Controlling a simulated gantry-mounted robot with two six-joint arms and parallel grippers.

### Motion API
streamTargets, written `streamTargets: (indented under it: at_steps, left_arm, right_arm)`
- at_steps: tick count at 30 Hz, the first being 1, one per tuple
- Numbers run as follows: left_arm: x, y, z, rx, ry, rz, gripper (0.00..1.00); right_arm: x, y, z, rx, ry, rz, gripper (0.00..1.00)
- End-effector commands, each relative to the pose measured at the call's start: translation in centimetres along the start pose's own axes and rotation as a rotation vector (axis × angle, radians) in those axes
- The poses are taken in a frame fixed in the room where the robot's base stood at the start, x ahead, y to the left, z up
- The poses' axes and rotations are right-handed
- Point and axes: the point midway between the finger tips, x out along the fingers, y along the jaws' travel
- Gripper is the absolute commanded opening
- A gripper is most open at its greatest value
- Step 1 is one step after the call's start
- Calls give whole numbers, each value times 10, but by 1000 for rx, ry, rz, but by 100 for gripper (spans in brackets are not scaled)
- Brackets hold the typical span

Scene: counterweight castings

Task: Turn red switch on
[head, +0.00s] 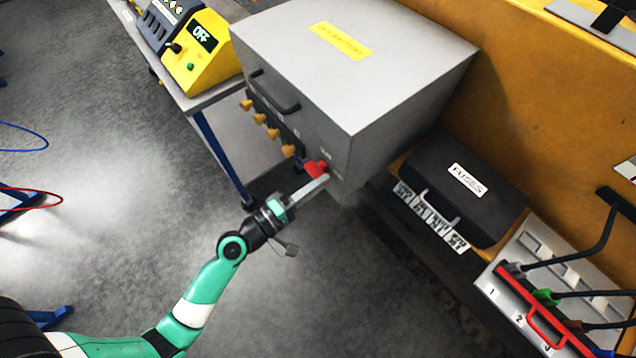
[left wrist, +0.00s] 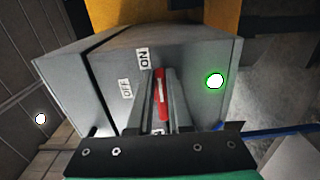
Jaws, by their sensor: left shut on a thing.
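The red switch (head: 315,168) is on the lower front corner of a large grey box (head: 350,65). My left gripper (head: 318,183) reaches up to it from below left in the head view. In the left wrist view the red switch (left wrist: 160,88) is between the two fingers (left wrist: 160,100), which are shut on it. Its far end lies just right of the ON label (left wrist: 143,57). The OFF label (left wrist: 126,88) is farther to the left. A round lamp ringed in green (left wrist: 215,81) shows to the right of the switch. My right gripper is not in view.
The box front has a dark handle (head: 275,92) and several orange knobs (head: 274,133). A yellow control unit reading OFF (head: 205,45) stands at upper left. A black FUSES case (head: 465,190) and a rack with coloured handles (head: 540,290) are at right.

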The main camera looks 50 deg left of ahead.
Motion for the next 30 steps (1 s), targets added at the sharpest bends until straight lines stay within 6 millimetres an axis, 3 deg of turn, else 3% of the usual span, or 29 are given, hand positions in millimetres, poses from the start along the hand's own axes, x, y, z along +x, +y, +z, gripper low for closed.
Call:
streamTargets:
  at_steps: [2, 3, 8, 22, 26, 30]
  left_arm:
    - [0, 0, 0, 2, 0, -1, 0]
    - [0, 0, 0, 2, 0, -1, 19]
    - [0, 0, 0, 1, 0, -1, 48]
    - [-4, -1, 0, -1, 1, -2, 48]
    - [-21, -3, -1, -2, 3, -3, 48]
    - [-55, -5, -2, -3, 6, -4, 48]
  right_arm:
    - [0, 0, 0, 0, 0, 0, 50]
    - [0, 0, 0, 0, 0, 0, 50]
    - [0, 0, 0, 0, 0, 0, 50]
    - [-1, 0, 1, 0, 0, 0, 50]
    - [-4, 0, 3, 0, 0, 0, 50]
    - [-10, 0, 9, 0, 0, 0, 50]
